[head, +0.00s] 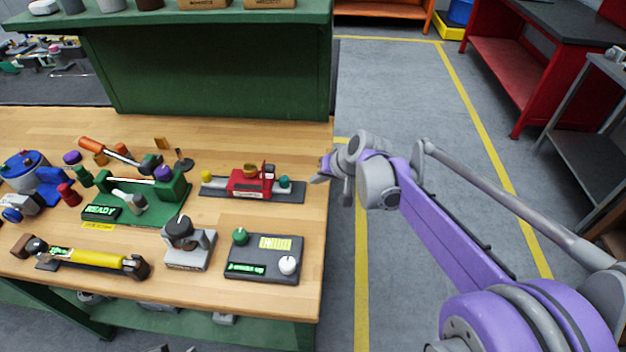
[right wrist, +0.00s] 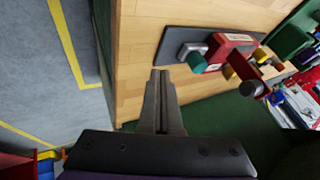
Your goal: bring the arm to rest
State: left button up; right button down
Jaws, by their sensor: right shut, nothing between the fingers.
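My right arm (head: 440,225) is purple and grey and reaches in from the lower right in the head view. Its gripper (head: 322,173) is at the right edge of the wooden workbench (head: 225,210), beside the red device. In the right wrist view the fingers (right wrist: 156,75) are shut together with nothing between them. They point at the bench top near the red device (right wrist: 230,50) and look apart from it. The valve actuator cannot be told for sure among the bench devices. My left gripper is not in view.
The red device (head: 250,182) sits on a dark plate. A black panel with knobs (head: 262,262), a green fixture reading READY (head: 165,205), a grey knob unit (head: 188,250) and a yellow tool (head: 95,258) lie on the bench. Clear floor (head: 400,90) lies right of it. A red table (head: 525,80) stands beyond.

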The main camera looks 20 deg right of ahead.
jog(key=v, duration=0.8)
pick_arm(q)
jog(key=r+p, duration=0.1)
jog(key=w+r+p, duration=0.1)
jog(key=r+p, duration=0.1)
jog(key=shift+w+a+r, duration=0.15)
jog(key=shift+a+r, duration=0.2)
pick_arm(e)
jog(key=s+a+f+n+h, duration=0.1)
jog(key=s+a+f+n, duration=0.1)
jog(key=s, duration=0.9)
jog(key=s+a+f+n+g+h, duration=0.1)
jog(key=s+a+f, duration=0.4)
jog(key=s, duration=0.7)
notch_tip(320, 180, down, 3)
jog(key=shift+s+r+n+h, duration=0.15)
jog(key=shift+r+n+h, duration=0.1)
jog(key=shift+n+h, duration=0.25)
